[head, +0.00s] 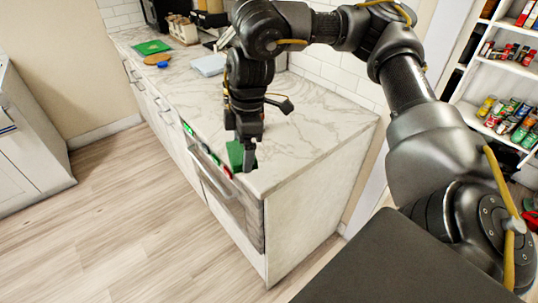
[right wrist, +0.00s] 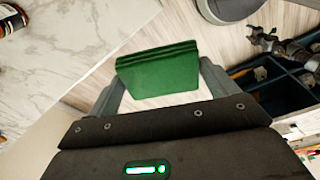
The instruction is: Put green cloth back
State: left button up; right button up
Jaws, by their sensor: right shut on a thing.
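A green folded cloth (head: 236,154) is held upright near the front edge of the marble counter in the head view. My right gripper (head: 246,158) reaches down at it and is shut on it. In the right wrist view the layered cloth (right wrist: 158,70) sits between the two fingers of my right gripper (right wrist: 162,88), with marble on the left and pale floor behind it. A second flat green item (head: 152,47) lies at the far end of the counter; I cannot tell whether it is cloth.
The counter (head: 310,125) is mostly clear at its near end. Dark compartments (right wrist: 275,85) with items show in the right wrist view. Shelves of jars (head: 505,120) stand at right.

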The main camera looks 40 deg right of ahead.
jog(key=w+d+f+p, duration=0.1)
jog(key=w+d+f, duration=0.25)
jog(key=d, duration=0.45)
send_over(268, 162)
jog(key=f, duration=0.4)
jog(key=shift+s+a+f, duration=0.35)
jog(key=shift+f, duration=0.05)
jog(key=shift+w+d+f, duration=0.15)
jog(key=shift+d+f, duration=0.35)
jog(key=shift+f, duration=0.05)
notch_tip(268, 162, down, 2)
jog(key=shift+f+b, duration=0.2)
jog(key=shift+b, duration=0.2)
jog(key=shift+w+d+f, duration=0.1)
jog(key=shift+f, duration=0.35)
jog(key=shift+f, duration=0.1)
